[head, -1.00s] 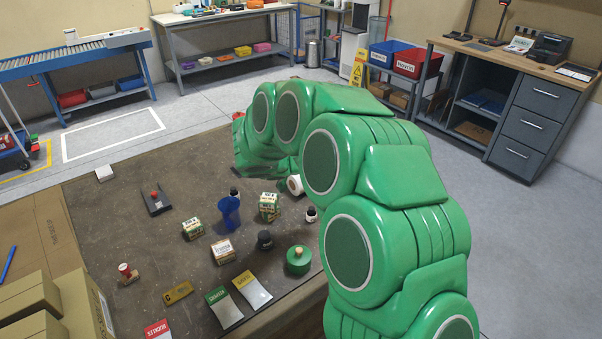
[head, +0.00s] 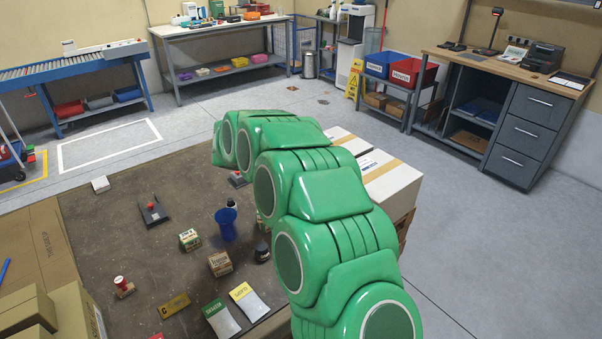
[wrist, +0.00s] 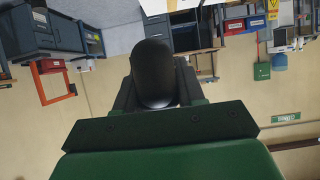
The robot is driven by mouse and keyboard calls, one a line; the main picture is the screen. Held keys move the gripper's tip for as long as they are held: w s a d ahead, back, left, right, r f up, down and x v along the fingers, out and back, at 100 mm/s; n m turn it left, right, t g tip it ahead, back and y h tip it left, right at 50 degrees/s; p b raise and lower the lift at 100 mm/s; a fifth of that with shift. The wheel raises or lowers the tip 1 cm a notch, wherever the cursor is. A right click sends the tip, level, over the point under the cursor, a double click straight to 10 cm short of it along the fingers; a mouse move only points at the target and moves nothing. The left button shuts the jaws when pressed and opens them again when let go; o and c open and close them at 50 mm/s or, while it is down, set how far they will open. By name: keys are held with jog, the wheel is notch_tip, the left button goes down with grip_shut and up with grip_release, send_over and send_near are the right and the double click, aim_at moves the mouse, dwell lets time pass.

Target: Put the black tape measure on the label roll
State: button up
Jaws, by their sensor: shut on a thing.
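In the wrist view my gripper (wrist: 157,92) is shut on a smooth, dark, rounded thing, which appears to be the black tape measure (wrist: 157,70). It stands out beyond the fingers, with the room's wall and furniture behind it. In the head view my green arm hides the gripper and the held thing. I cannot make out the label roll in either view now; my arm covers part of the table where a white roll showed earlier.
The dark table holds a blue cup (head: 226,226), small cartons (head: 219,263), a dark jar (head: 262,252), a red-handled stamp (head: 123,286) and flat packets (head: 248,300). White taped boxes (head: 392,184) stand right of my arm. The table's far left part is mostly clear.

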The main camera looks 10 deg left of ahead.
jog(key=shift+w+a+f, duration=0.45)
jog(key=shift+w+f, duration=0.85)
jog(key=shift+w, duration=0.1)
jog(key=shift+w+a+f, duration=0.45)
jog(key=shift+w+f, duration=0.8)
jog(key=shift+w, duration=0.2)
jog(key=shift+w+a+f, duration=0.45)
jog(key=shift+w+f, duration=0.85)
jog(key=shift+w, duration=0.1)
jog(key=shift+f, duration=1.55)
jog(key=o, duration=1.2)
jog(key=shift+f, duration=0.1)
jog(key=shift+c, duration=0.2)
